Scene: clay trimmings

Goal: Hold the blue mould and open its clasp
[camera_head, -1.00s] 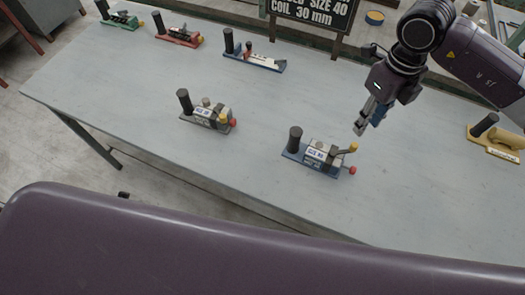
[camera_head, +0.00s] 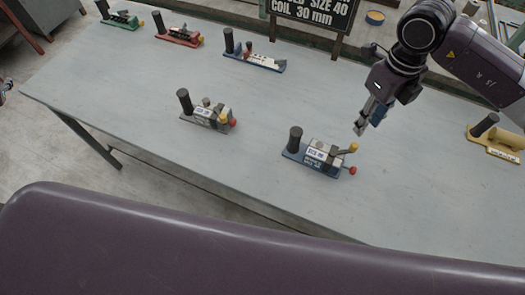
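A mould with a blue base (camera_head: 290,153) lies on the grey table at centre right. It has an upright black handle (camera_head: 295,140), a grey block with a white label, and a lever with a yellow tip (camera_head: 353,147) and a red tip (camera_head: 352,171). A second mould with a blue base (camera_head: 266,63) lies near the table's back. A bit of what seems my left gripper (camera_head: 5,87) shows at the left edge.
A grey mould (camera_head: 206,120) stands left of the nearer blue one. A dark sign (camera_head: 312,12) stands at the back. The grey table (camera_head: 130,95) is bare between them.

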